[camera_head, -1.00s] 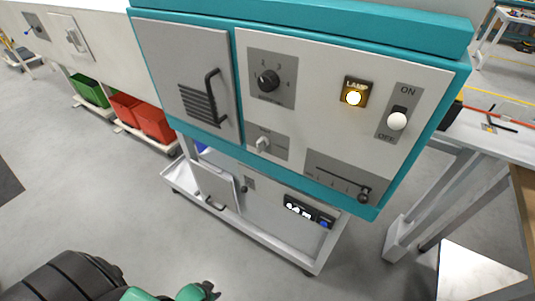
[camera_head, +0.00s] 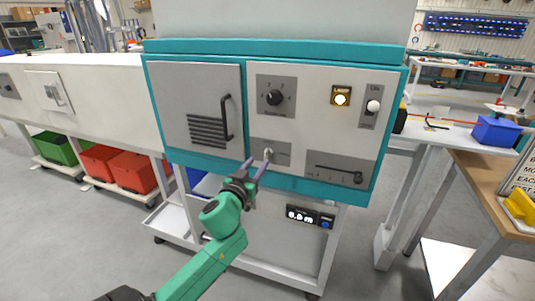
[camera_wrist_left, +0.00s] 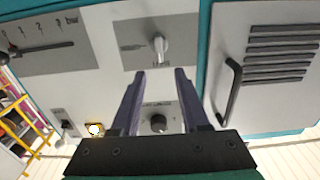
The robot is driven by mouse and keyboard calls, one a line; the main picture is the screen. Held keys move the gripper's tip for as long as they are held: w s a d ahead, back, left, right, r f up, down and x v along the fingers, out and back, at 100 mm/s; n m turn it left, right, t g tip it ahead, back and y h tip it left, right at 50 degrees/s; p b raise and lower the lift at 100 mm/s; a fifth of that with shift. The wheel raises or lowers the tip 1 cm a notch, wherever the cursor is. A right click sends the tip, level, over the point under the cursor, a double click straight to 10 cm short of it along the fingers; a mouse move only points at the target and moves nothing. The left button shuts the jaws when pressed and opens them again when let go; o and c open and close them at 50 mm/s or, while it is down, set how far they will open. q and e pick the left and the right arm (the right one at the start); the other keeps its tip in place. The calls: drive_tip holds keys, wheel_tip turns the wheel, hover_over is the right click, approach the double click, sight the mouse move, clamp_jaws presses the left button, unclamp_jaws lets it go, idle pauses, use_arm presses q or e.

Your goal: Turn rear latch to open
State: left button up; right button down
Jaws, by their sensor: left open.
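A small light-grey latch knob (camera_head: 268,152) sits on a grey plate, low in the middle of the teal-framed control panel. Its label is too small to read. In the left wrist view, which is upside down, the knob (camera_wrist_left: 160,47) stands upright in the picture, just beyond my fingertips and in line with the gap between them. My left gripper (camera_head: 257,162) is open and in front of the panel, just below the knob; its two dark fingers (camera_wrist_left: 159,73) are spread with nothing between them. My right gripper is not in view.
Around the latch are a rotary dial (camera_head: 275,97), a slider (camera_head: 340,174), a lit lamp (camera_head: 340,98), a switch (camera_head: 373,106) and a louvred door with a black handle (camera_head: 227,117). A workbench (camera_head: 440,130) stands at the right. Red bins (camera_head: 130,172) stand at the left.

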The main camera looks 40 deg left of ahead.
sight(265, 153)
use_arm(q)
drive_tip(key=x, duration=0.7)
drive_tip(key=shift+w+a, duration=0.1)
drive_tip(key=shift+w, duration=0.05)
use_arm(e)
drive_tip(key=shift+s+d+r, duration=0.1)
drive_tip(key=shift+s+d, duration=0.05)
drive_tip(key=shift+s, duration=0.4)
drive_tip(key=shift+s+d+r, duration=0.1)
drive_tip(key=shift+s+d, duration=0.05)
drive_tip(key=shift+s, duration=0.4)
use_arm(q)
clamp_jaws()
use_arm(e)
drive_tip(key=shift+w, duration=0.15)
